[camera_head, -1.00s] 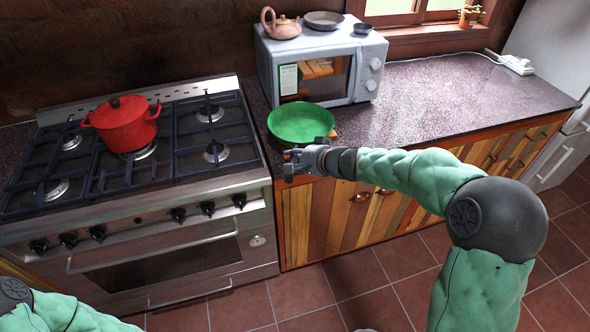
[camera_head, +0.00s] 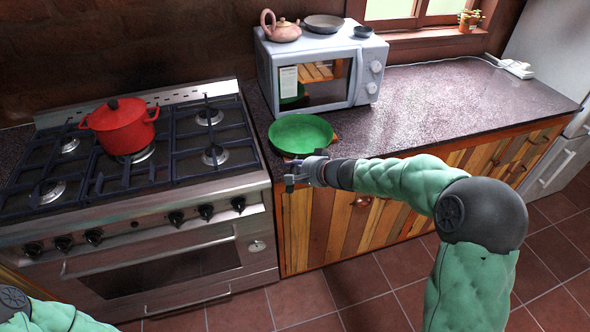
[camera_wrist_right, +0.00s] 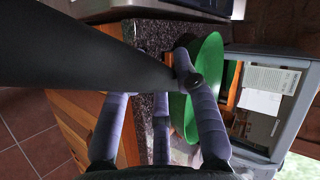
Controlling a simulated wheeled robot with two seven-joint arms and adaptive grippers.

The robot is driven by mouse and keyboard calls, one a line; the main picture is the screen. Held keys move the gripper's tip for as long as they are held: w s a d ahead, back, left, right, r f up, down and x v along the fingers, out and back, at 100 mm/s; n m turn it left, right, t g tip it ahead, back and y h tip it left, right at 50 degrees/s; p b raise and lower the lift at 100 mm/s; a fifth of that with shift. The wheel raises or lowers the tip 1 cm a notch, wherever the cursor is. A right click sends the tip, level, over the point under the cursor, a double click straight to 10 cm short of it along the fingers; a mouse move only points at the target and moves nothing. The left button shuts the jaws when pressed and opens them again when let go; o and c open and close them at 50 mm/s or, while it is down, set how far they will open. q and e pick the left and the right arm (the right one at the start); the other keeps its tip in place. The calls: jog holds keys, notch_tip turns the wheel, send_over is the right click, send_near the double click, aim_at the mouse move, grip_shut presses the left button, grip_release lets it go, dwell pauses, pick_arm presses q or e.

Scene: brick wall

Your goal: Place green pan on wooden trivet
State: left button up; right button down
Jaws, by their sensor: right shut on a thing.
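The green pan (camera_head: 302,134) is at the counter's left front corner, in front of the microwave. It also shows in the right wrist view, edge-on (camera_wrist_right: 212,80). My right gripper (camera_head: 296,178) is shut on the pan's dark handle (camera_wrist_right: 105,52), at the front edge of the counter. A small brown wooden piece, likely the trivet (camera_head: 335,138), shows at the pan's right edge; the pan hides the rest. I cannot tell whether the pan touches it. Only part of my left arm shows at the lower left; its gripper is out of view.
A stove with a red pot (camera_head: 120,127) stands left of the counter. The microwave (camera_head: 325,75) behind the pan bears a teapot (camera_head: 280,31), a grey dish (camera_head: 323,24) and a small dark bowl (camera_head: 363,32). The counter (camera_head: 440,110) to the right is clear.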

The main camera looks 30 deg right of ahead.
jog(key=c, duration=0.9)
grip_release()
jog(key=shift+c, duration=0.2)
jog(key=shift+s+d+r+p, duration=0.1)
jog(key=shift+s+r+p, duration=0.1)
jog(key=shift+r+p, duration=0.15)
jog(key=p+v, duration=0.3)
jog(key=v, duration=0.8)
jog(key=s+a+f+n+g, duration=0.1)
jog(key=s+a+f+g, duration=0.2)
jog(key=f, duration=0.5)
jog(key=s+a+f+n+g, duration=0.1)
jog(key=a+f+n+g, duration=0.1)
jog(key=a+f, duration=0.5)
jog(key=s+a+f+n+g, duration=0.1)
jog(key=s+a+f+g, duration=0.15)
jog(key=f, duration=0.75)
jog(key=s+a+f+n+g, duration=0.1)
jog(key=s+a+f+n, duration=0.2)
jog(key=a+f, duration=0.3)
jog(key=s+a+f+n+g+y, duration=0.1)
jog(key=s+a+f+n+g, duration=0.1)
jog(key=s+a+f, duration=0.4)
jog(key=shift+s+a+f+n, duration=0.35)
jog(key=shift+a+f, duration=0.4)
jog(key=shift+a, duration=0.35)
